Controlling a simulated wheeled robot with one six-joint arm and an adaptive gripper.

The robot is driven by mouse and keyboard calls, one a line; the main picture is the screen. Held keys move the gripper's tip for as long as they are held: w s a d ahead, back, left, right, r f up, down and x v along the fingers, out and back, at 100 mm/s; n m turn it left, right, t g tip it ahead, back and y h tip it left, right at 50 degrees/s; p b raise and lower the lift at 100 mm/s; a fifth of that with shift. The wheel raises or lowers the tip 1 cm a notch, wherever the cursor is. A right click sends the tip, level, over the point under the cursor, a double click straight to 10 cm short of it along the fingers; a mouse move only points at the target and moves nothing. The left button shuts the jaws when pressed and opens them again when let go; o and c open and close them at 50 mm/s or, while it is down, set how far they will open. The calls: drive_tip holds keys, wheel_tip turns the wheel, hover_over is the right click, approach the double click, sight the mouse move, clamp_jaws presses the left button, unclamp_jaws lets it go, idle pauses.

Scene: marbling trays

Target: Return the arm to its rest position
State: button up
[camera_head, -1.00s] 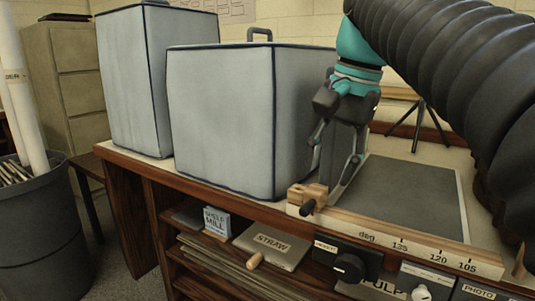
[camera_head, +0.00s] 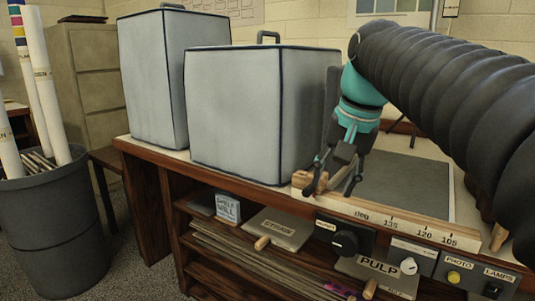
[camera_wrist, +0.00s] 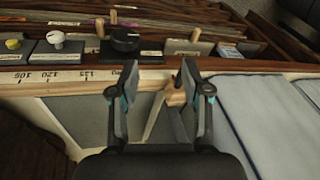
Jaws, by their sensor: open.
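My gripper (camera_head: 333,190) is at the front edge of the bench, pointing down, with its two fingers apart. In the wrist view my gripper (camera_wrist: 158,80) has an empty gap between the fingertips. A small wooden piece (camera_wrist: 177,94) is just beyond the gap, close to the right finger; I cannot tell if they touch. My dark ribbed arm reaches in from the right in the head view. The degree scale strip (camera_head: 400,228) runs along the bench front, right beside the fingers.
Two pale covered boxes (camera_head: 235,115) (camera_head: 160,75) stand left of my gripper. A dark grey board (camera_head: 405,188) lies flat behind the scale. Knobs and labelled panels (camera_head: 345,240) sit below the edge. A bin with paper rolls (camera_head: 50,225) stands far left.

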drive_tip(key=s+d+f+n+t, duration=0.1)
drive_tip(key=s+d+f+n, duration=0.1)
drive_tip(key=s+f, duration=0.5)
drive_tip(key=s+d+f+n+t+h, duration=0.1)
drive_tip(key=s+d+f+n, duration=0.1)
drive_tip(key=s+f, duration=0.6)
wheel_tip(320, 180, down, 7)
drive_tip(key=shift+s+r+t+h, duration=0.15)
drive_tip(key=shift+s+t+h, duration=0.15)
drive_tip(key=shift+c, duration=0.5)
